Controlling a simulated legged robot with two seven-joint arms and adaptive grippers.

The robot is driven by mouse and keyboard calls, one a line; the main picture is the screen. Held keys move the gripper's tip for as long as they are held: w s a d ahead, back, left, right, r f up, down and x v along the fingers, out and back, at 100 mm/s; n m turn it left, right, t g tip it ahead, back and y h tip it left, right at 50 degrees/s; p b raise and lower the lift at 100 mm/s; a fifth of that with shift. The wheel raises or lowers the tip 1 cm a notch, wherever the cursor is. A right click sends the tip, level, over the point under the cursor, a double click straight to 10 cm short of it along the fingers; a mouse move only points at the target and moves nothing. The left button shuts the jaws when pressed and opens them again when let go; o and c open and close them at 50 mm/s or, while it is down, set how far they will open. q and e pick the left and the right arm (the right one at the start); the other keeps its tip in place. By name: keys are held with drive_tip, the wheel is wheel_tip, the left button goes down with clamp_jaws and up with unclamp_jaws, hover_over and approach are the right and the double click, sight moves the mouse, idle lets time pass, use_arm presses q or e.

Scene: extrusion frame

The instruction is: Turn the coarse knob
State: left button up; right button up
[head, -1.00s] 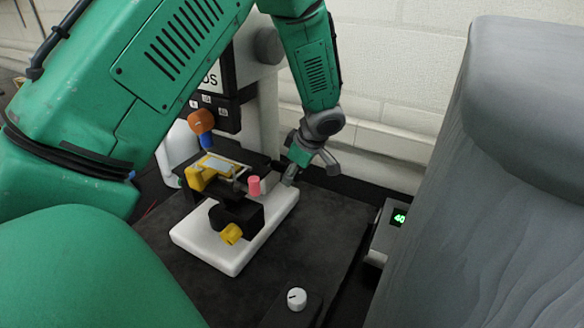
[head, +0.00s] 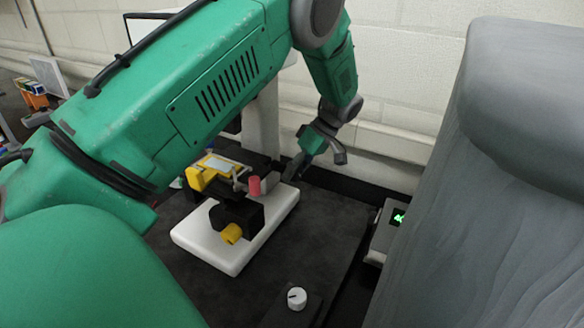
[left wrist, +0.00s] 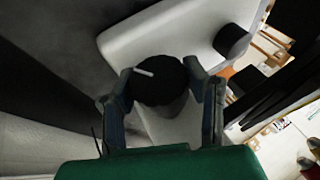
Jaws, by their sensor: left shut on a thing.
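The microscope stands on a white base (head: 215,252) with a black stage, and my left arm hides much of its upper part in the head view. The black coarse knob (left wrist: 160,85), with a white line on its face, sits between the fingers of my left gripper (left wrist: 163,95) in the left wrist view. The fingers are shut on the knob from both sides. In the head view my left gripper (head: 294,168) is at the far right side of the microscope, and the knob itself is hard to make out there. My right gripper is out of view.
A white dial (head: 297,298) on a black box stands at the front. A grey unit with a green display (head: 398,216) is at the right, beside a large grey body. The wall is close behind.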

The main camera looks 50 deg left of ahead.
use_arm(q)
drive_tip(key=shift+w+d+r+m+g+h, duration=0.1)
drive_tip(key=shift+w+d+m+g+h, duration=0.15)
drive_tip(key=shift+g, duration=0.65)
drive_tip(key=o, duration=1.2)
drive_tip(key=shift+w, duration=0.1)
drive_tip(key=shift+c, duration=0.2)
drive_tip(key=shift+w+d, duration=0.15)
drive_tip(key=shift+r, duration=0.2)
drive_tip(key=v, duration=1.1)
drive_tip(key=shift+w+d, duration=0.2)
drive_tip(key=shift+w, duration=0.45)
drive_tip(key=shift+a, duration=0.15)
